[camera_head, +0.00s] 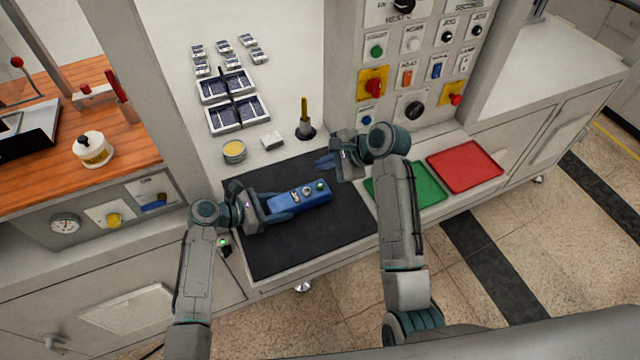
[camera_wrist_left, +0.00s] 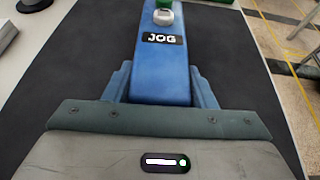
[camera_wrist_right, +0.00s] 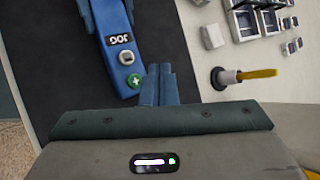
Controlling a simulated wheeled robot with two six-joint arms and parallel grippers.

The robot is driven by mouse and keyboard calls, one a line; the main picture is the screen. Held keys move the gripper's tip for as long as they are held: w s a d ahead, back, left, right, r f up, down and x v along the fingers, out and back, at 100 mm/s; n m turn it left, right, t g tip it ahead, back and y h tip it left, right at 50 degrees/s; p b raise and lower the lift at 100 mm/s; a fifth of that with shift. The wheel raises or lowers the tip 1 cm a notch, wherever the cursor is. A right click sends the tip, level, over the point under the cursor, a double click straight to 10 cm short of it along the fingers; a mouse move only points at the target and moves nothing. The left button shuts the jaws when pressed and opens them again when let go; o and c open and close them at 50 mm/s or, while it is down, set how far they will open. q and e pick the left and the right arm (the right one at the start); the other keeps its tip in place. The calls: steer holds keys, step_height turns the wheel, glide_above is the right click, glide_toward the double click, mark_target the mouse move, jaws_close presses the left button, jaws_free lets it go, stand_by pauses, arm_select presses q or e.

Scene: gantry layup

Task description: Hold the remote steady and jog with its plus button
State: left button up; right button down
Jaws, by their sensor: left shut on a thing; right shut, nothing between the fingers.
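The blue remote (camera_head: 300,198) lies along the dark mat (camera_head: 290,245), and a JOG label shows on it in the left wrist view (camera_wrist_left: 165,72). My left gripper (camera_head: 280,203) is shut on its near end, one finger on each side. The green plus button (camera_wrist_right: 135,81) is at the remote's far end, with a pale button (camera_wrist_right: 126,57) between it and the label. My right gripper (camera_head: 324,162) is shut and empty. In the right wrist view its fingertips (camera_wrist_right: 158,72) appear just beside the green button; I cannot tell their height above the mat.
A green tray (camera_head: 425,190) and a red tray (camera_head: 465,166) sit right of the mat. A yellow-handled tool (camera_head: 304,110) stands behind it, near a round yellow tin (camera_head: 234,149) and a small white block (camera_head: 272,140). A control panel (camera_head: 410,70) rises at the back.

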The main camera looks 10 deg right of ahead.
mark_target(320, 186)
stand_by(0.6)
step_height(320, 186, up, 4)
steer(key=shift+f, duration=0.1)
steer(key=shift+f, duration=0.1)
steer(key=shift+f, duration=4.3)
steer(key=shift+f, duration=0.4)
